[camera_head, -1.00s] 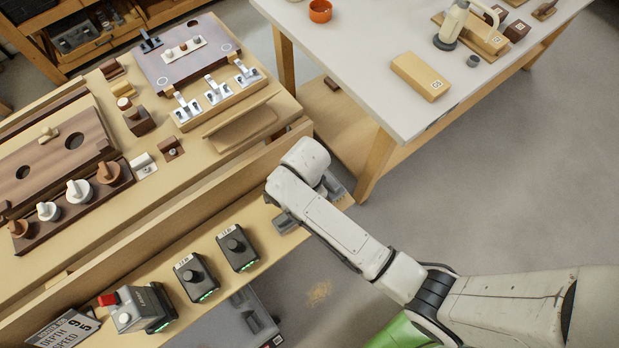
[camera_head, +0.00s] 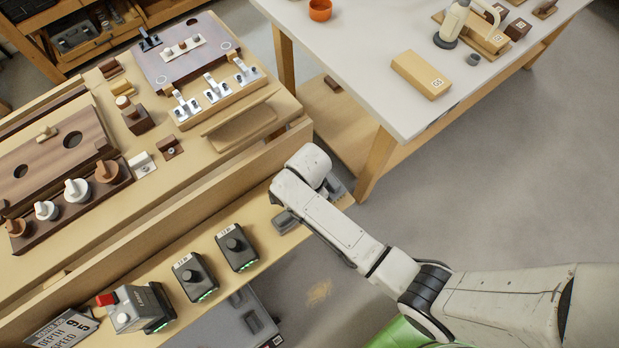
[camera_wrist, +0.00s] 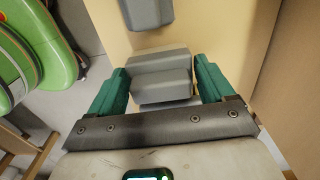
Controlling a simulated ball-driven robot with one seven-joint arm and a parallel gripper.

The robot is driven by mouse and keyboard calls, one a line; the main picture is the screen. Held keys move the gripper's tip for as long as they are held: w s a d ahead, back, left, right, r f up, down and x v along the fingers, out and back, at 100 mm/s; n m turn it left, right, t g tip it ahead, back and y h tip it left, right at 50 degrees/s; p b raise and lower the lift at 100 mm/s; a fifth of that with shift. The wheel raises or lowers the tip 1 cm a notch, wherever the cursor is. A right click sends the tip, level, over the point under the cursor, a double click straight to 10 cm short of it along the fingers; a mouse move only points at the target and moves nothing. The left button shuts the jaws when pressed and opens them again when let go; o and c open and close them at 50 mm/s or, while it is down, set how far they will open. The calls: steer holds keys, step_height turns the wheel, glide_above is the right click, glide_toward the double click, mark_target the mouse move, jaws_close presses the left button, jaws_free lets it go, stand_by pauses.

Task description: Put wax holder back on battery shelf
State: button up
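In the wrist view my gripper (camera_wrist: 160,78) has its two teal fingers spread apart. A grey stepped block (camera_wrist: 160,86) lies between them, close to both fingers. A thin strip of shelf seems to show beside the right finger, and firm contact is not clear. I cannot tell for sure whether this block is the wax holder. A second grey block (camera_wrist: 147,12) lies ahead on the shelf. In the head view it appears to be the grey piece (camera_head: 286,222) left of my wrist. The pale wooden lower shelf (camera_head: 262,228) runs along the bench; my arm hides its right end partly.
Two dark knobbed units (camera_head: 237,247) (camera_head: 194,277) and a grey box with a red part (camera_head: 138,308) stand along the shelf. The bench's upright board (camera_head: 200,205) rises behind it. A white-topped table (camera_head: 370,60) stands at the right. Grey floor is open at far right.

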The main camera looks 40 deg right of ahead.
steer(key=o, duration=0.3)
step_height(320, 180, up, 12)
steer(key=p, duration=0.1)
steer(key=shift+r, duration=0.2)
steer(key=shift+d, duration=0.1)
steer(key=s+d+r+n, duration=0.1)
steer(key=s+d+n, duration=0.3)
steer(key=s+n, duration=0.4)
steer(key=s+d+r+n+t, duration=0.1)
steer(key=s+d+n, duration=0.3)
steer(key=s+n, duration=0.4)
steer(key=shift+s+r+n, duration=0.25)
steer(key=shift+r+n, duration=0.4)
steer(key=shift+n, duration=0.05)
